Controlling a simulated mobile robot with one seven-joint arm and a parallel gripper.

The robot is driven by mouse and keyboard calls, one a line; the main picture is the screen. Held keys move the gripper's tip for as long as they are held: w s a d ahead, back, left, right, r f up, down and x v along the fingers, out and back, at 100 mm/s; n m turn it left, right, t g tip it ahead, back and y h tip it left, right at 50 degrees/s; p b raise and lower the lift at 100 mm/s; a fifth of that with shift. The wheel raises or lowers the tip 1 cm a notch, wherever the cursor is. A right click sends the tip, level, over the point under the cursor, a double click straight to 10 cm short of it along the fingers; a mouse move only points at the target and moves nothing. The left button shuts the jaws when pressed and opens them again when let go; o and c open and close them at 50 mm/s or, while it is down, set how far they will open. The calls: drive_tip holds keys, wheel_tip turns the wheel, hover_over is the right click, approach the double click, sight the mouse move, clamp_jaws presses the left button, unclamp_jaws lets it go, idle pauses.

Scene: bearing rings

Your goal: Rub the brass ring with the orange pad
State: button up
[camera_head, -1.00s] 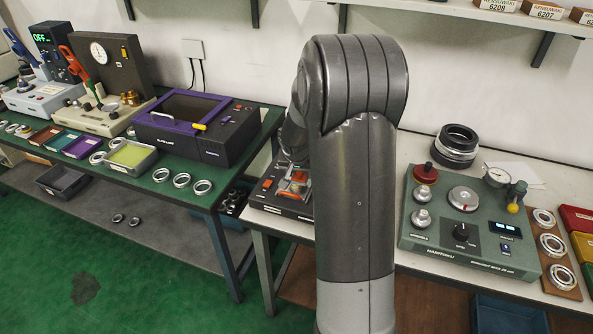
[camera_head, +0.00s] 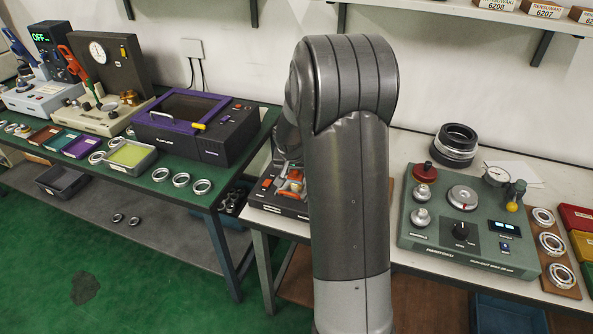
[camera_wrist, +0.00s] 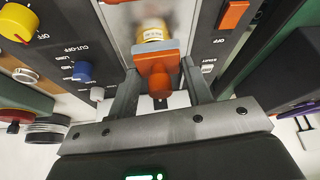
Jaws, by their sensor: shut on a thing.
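My gripper (camera_wrist: 160,84) is shut on the orange pad (camera_wrist: 158,63), with one finger on each side of its knob. The pad's flat front edge faces a blurred, gold-coloured round piece, which looks like the brass ring (camera_wrist: 152,32), in a bay of a dark machine. The pad's front overlaps the lower edge of the ring in the wrist view; I cannot tell whether they touch. In the head view the pad (camera_head: 291,187) shows as orange just left of my arm, over the dark machine (camera_head: 283,205). My arm hides most of the machine there.
In the wrist view, a yellow knob (camera_wrist: 17,22), a blue knob (camera_wrist: 82,71) and an orange switch (camera_wrist: 233,14) flank the bay. A green-grey machine (camera_head: 468,225) stands right of my arm. A purple-lidded box (camera_head: 195,120) stands on the left bench.

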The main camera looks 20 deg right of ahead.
drive_tip(key=shift+s+d, duration=0.6)
drive_tip(key=shift+r, duration=4.05)
